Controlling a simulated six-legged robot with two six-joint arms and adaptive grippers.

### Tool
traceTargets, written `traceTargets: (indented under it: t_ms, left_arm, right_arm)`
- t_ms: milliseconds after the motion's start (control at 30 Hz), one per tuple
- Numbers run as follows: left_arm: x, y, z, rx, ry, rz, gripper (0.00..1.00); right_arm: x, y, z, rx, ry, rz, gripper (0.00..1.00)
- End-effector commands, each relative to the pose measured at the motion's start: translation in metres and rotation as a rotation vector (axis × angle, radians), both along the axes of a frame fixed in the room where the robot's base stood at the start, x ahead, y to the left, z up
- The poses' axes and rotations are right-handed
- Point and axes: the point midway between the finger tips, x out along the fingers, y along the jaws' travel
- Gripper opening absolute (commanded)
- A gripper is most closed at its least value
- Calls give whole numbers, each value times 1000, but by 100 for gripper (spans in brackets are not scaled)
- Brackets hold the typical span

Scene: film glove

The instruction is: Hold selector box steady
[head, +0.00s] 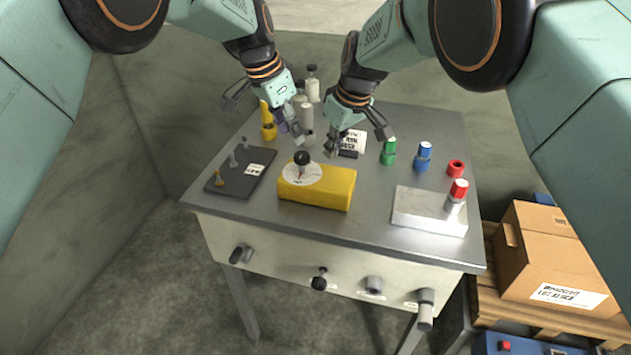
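The selector box, a yellow block (335,190) with a round white dial (299,174) and a black ball knob (302,157), sits on the grey table near its front edge. My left gripper (266,118) is open above and behind the box, its fingers spread wide. My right gripper (357,138) is also open, its fingers spread, behind the box's right half. Neither gripper appears to touch the box. The box's back side is hidden.
A dark plate (240,184) with small levers lies left of the box. A silver block (415,212) with a red-capped plug (458,189) stands right. Green (389,151) and blue (423,157) plugs stand behind it. Bottles (312,86) crowd the back. A cardboard box (540,250) is beside the table (385,235).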

Motion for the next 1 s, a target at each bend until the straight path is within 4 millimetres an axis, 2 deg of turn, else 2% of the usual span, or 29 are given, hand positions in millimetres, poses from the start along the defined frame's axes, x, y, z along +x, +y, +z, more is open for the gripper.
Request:
traceTargets:
  t_ms: [600, 1000]
  left_arm:
    - [0, 0, 0, 0, 0, 0, 38]
    - [0, 0, 0, 0, 0, 0, 38]
  right_arm:
    - [0, 0, 0, 0, 0, 0, 0]
    - [0, 0, -9, 0, 1, 0, 0]
